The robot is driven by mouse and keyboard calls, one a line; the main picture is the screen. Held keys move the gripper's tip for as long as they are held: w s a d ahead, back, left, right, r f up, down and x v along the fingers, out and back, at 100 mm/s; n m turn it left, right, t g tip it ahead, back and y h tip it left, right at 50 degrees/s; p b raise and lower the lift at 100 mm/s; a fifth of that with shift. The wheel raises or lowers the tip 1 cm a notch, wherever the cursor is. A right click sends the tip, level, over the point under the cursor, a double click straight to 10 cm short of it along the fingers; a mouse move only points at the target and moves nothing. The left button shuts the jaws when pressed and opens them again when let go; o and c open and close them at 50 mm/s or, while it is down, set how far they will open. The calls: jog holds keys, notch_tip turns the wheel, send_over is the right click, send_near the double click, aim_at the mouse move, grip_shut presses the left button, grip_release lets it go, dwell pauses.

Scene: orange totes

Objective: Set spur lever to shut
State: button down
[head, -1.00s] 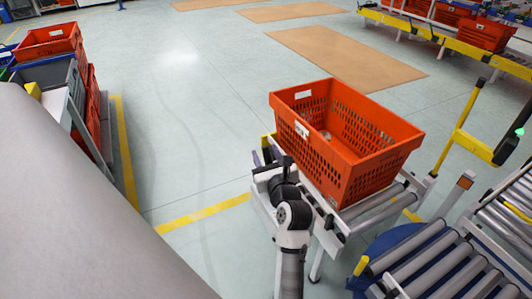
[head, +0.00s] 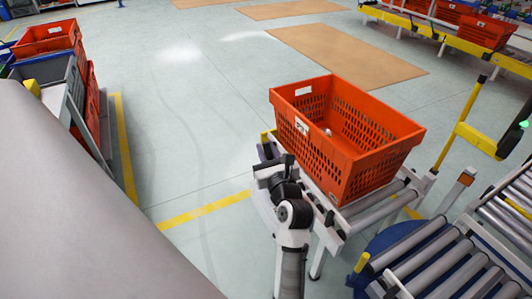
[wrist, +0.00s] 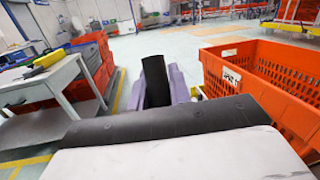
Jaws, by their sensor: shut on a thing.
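My gripper (head: 268,152) is at the left end of the short roller conveyor, just left of an orange tote. In the wrist view, my gripper (wrist: 158,92) shows as mauve pieces on both sides of a dark upright bar. That bar looks like the spur lever (wrist: 154,75), and my gripper is shut on it. In the head view the lever is too small and too covered by my wrist to make out. Its exact setting cannot be read.
The orange tote (head: 345,160) stands on the rollers (head: 385,200) close to my gripper, with a small pale item inside. More rollers (head: 435,265) and a yellow post (head: 458,130) are at right. Stacked totes (head: 48,40) stand at left. The floor between is clear.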

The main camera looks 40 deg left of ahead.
jog(key=shift+s+d+r, duration=0.1)
jog(key=shift+d+r, duration=0.05)
jog(key=shift+d, duration=0.05)
jog(key=c, duration=1.3)
grip_release()
jog(key=shift+t, duration=0.3)
jog(key=b+v, duration=0.1)
jog(key=v, duration=0.3)
jog(key=b+v, duration=0.1)
jog(key=v, duration=0.3)
jog(key=b+v, duration=0.1)
jog(key=v, duration=0.3)
jog(key=shift+d+f+b, duration=0.3)
jog(key=shift+d+f, duration=0.05)
jog(key=shift+s+d, duration=0.35)
jog(key=shift+d, duration=0.1)
jog(key=shift+r, duration=0.1)
jog(key=shift+y, duration=0.3)
